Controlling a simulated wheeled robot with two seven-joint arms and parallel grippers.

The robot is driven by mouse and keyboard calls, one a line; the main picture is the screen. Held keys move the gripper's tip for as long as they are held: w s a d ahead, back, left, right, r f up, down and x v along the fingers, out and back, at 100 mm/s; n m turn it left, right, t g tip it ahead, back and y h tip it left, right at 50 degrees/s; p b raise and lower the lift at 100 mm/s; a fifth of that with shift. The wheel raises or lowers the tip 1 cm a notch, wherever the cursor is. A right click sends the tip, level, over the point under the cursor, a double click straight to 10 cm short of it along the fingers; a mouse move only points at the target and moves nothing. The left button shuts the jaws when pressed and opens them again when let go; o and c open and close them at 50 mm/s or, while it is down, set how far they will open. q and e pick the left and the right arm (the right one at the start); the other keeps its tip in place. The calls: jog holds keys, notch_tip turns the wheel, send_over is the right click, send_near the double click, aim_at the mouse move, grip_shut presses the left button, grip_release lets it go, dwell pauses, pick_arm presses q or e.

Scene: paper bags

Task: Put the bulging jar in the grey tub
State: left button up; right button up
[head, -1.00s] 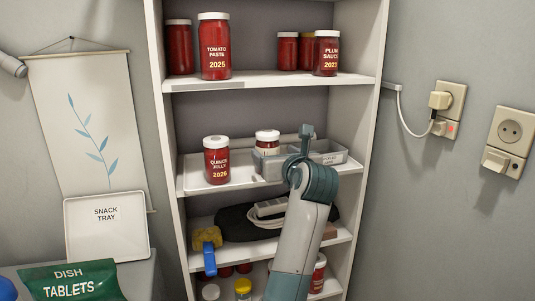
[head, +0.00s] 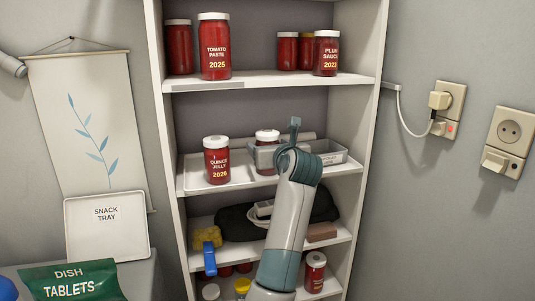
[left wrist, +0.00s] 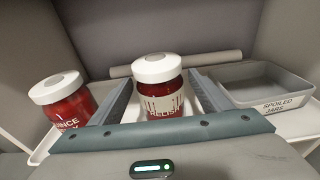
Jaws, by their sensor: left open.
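A jar with a white lid and a label reading "RELISH" (left wrist: 160,95) stands upright on the middle shelf. It also shows in the head view (head: 267,138). Its lid looks domed. My left gripper (left wrist: 160,105) is open, with one finger on each side of this jar; contact cannot be told. In the head view the left gripper (head: 292,140) reaches the middle shelf, largely hidden by its own wrist. The grey tub (left wrist: 262,85), labelled "SPOILED JARS", is just right of the fingers; it also shows in the head view (head: 334,156). My right gripper is out of view.
A quince jelly jar (head: 217,160) stands left of the relish jar, close to the left finger. A grey roll (left wrist: 178,62) lies behind. The shelf above (head: 280,79) holds several jars.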

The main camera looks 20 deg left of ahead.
pick_arm(q)
jog(key=c, duration=0.9)
jog(key=shift+r, duration=0.15)
jog(key=shift+c, duration=0.2)
jog(key=shift+r, duration=0.2)
jog(key=shift+r+p, duration=0.7)
jog(key=shift+r, duration=0.1)
jog(key=shift+r, duration=0.2)
